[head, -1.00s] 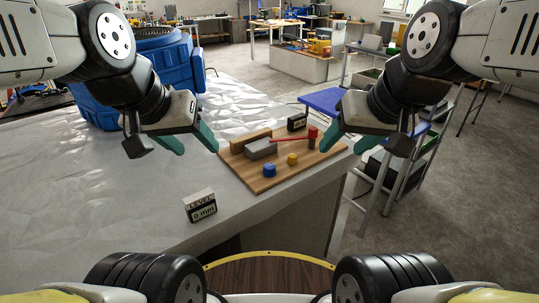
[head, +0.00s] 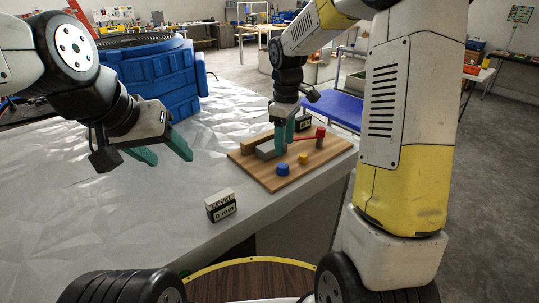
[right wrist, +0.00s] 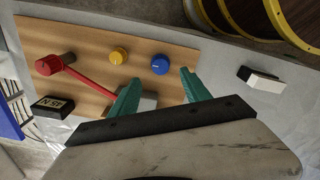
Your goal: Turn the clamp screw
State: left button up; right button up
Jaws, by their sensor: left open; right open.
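A wooden board (head: 255,172) lies on the table. It carries a red upright knob (head: 320,132) with a thin red bar running from it toward a grey block (head: 266,152). Which part is the clamp screw is not clear. The red knob (right wrist: 48,65) and bar also show in the right wrist view. A blue knob (head: 283,169) and a yellow knob (head: 303,158) stand at the board's front. My right gripper (head: 285,146) points down, open, over the board beside the grey block. My left gripper (head: 170,152) is open and empty over the table, left of the board.
A small block reading "LEVEL 0 mm" (head: 221,205) stands in front of the board. A black labelled box (head: 303,122) stands at the board's back corner. A large blue object (head: 160,80) is at the back left. The table's left part is clear.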

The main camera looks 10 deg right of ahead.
aim_at(283, 165)
jog(key=shift+w+a+f, duration=0.1)
jog(key=shift+a+f, duration=0.05)
jog(key=shift+f, duration=0.65)
notch_tip(283, 165, down, 7)
jog(key=shift+r, duration=0.15)
grip_shut()
